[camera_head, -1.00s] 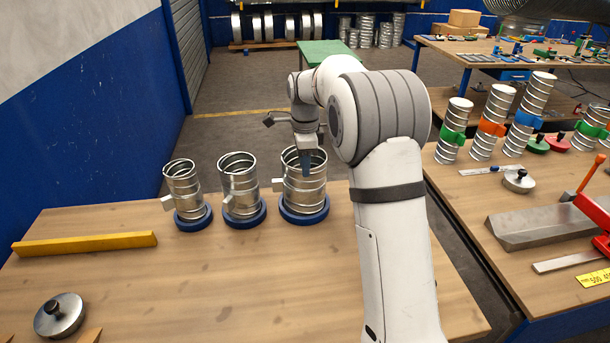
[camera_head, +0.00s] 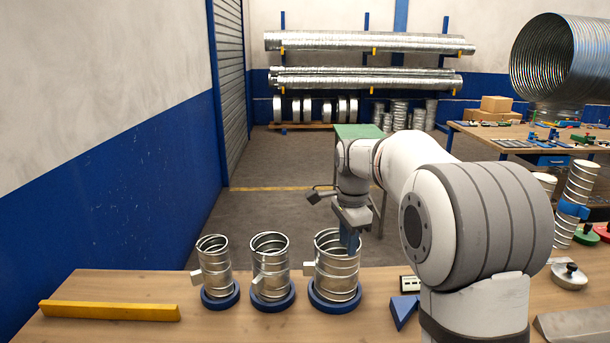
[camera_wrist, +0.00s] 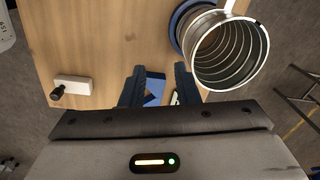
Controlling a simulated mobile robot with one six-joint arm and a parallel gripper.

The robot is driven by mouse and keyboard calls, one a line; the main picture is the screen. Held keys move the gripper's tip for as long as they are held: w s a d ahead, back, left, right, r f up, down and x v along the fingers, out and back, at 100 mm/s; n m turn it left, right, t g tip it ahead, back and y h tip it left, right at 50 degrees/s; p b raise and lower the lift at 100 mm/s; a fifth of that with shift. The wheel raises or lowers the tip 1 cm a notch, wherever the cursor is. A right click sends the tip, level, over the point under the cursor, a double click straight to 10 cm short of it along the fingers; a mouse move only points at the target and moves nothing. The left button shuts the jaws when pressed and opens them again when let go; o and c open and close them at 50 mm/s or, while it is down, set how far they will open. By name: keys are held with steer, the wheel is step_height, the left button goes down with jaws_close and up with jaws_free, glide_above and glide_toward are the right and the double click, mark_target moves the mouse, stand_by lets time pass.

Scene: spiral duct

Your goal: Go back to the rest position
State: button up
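My gripper (camera_head: 350,238) points down beside the upper right rim of the largest spiral duct piece (camera_head: 334,270), which stands upright in a blue ring base on the wooden table. In the wrist view my gripper (camera_wrist: 160,78) shows two dark blue fingers apart, with nothing held between them. The largest duct piece (camera_wrist: 228,50) is just right of the fingers there, its open top facing the camera. Whether a finger touches it I cannot tell.
Two smaller duct pieces (camera_head: 214,266) (camera_head: 270,265) stand to the left in blue bases. A yellow bar (camera_head: 110,311) lies at the table's left. A blue triangular block (camera_head: 404,311) lies right of the ducts.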

steer(key=s+d+f+n+t, duration=0.1)
steer(key=s+n, duration=0.6)
steer(key=s, duration=0.7)
steer(key=s+d+f+n+t, duration=0.1)
steer(key=s+d+f+n, duration=0.1)
steer(key=s+n, duration=0.6)
steer(key=s, duration=0.7)
steer(key=shift+s+d+t, duration=0.15)
steer(key=shift+s+t, duration=0.1)
steer(key=shift+t, duration=0.15)
steer(key=shift+s, duration=0.1)
